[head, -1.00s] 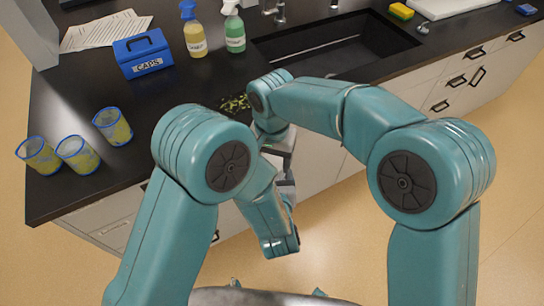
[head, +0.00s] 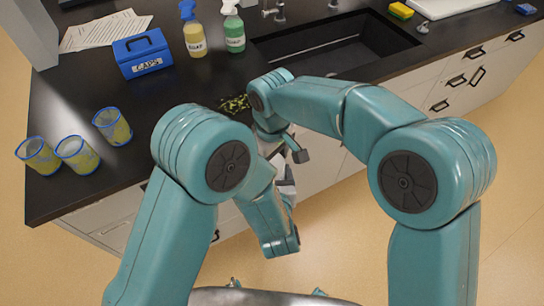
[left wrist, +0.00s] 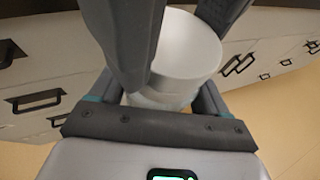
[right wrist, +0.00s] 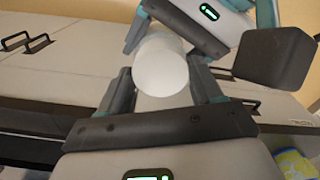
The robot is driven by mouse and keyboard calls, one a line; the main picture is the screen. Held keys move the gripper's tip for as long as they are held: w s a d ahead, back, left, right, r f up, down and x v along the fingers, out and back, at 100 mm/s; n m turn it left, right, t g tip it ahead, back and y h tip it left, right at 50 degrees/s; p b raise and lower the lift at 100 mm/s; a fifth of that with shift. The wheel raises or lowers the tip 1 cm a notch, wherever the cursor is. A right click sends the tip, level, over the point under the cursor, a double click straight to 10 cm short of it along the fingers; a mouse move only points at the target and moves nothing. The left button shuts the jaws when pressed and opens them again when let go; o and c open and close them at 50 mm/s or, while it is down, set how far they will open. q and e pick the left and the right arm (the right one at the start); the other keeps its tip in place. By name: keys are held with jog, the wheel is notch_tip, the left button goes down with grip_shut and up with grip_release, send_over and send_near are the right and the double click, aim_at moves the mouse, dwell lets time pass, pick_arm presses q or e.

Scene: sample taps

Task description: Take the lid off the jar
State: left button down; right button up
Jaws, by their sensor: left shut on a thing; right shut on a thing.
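A white round jar with its lid shows between the jaws in both wrist views. In the left wrist view a pale round end face (left wrist: 187,45) sits above a white banded body. My left gripper (left wrist: 163,92) is shut around that body, and dark fingers from above straddle the upper part. In the right wrist view my right gripper (right wrist: 165,82) is shut on a white round piece (right wrist: 160,66), facing the left gripper. I cannot tell whether lid and jar are apart. In the head view my forearms mostly hide jar and hands, in front of the counter.
The sink (head: 335,43) lies behind. Drawers (head: 470,78) with handles front the counter.

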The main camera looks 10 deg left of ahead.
jog(key=o, duration=1.2)
jog(key=shift+r, duration=2.35)
jog(key=shift+c, duration=0.2)
notch_tip(320, 180, up, 3)
jog(key=m, duration=0.3)
jog(key=shift+f, duration=0.1)
jog(key=shift+m, duration=0.5)
notch_tip(320, 180, down, 8)
jog(key=shift+r, duration=0.2)
jog(key=c, duration=1.1)
jog(key=shift+n, duration=1.4)
jog(key=shift+c, duration=0.3)
